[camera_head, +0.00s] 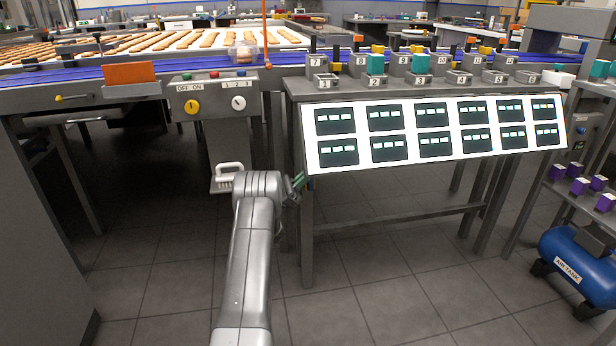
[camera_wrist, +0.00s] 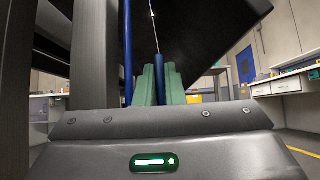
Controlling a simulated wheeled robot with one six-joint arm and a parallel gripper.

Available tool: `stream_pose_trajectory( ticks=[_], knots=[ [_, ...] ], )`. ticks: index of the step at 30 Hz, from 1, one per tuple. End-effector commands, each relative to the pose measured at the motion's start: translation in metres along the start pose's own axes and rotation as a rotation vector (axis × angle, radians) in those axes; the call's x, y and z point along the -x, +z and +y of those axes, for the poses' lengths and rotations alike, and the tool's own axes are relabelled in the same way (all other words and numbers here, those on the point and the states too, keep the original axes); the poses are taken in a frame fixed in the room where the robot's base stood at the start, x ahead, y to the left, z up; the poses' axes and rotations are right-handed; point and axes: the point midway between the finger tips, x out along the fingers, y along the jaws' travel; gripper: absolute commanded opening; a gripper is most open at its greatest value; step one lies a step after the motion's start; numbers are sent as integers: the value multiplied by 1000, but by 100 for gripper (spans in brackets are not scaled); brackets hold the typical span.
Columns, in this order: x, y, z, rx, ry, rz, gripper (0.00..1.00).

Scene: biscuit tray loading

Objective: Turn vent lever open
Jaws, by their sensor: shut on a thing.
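My gripper (camera_head: 298,183) is at the left end of the sloped display panel, beside the left table leg, in the head view. In the wrist view its two green fingers (camera_wrist: 161,86) are shut on a slim blue upright bar (camera_wrist: 159,72), which looks like the vent lever. The bar's lower end is hidden by the fingers and the gripper body. In the head view I cannot make out the lever; my arm and fingers cover that spot.
The lit display panel (camera_head: 435,132) hangs on a grey table front (camera_head: 400,88). A second blue rod (camera_wrist: 128,50) stands left of the fingers. A control box (camera_head: 213,97) is at upper left, a blue air tank (camera_head: 578,258) at lower right. The middle floor (camera_head: 400,260) is clear.

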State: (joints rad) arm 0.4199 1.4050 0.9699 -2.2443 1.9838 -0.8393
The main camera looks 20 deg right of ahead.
Motion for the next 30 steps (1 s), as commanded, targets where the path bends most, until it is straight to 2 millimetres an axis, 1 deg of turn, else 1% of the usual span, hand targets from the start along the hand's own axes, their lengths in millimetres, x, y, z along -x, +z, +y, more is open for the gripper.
stream_pose_trajectory(
  ticks=[12, 13, 16, 25, 28, 30],
  knots=[
    [1, 0, 0, 1, 1, -9, 0],
    [2, 0, 0, 1, 1, -9, 11],
    [1, 0, 0, 1, 1, -8, 31],
    [2, 0, 0, 1, 1, -8, 31],
    [7, -3, -1, 1, 1, -7, 31],
    [15, -7, -2, 1, 2, -7, 31]
  ],
)
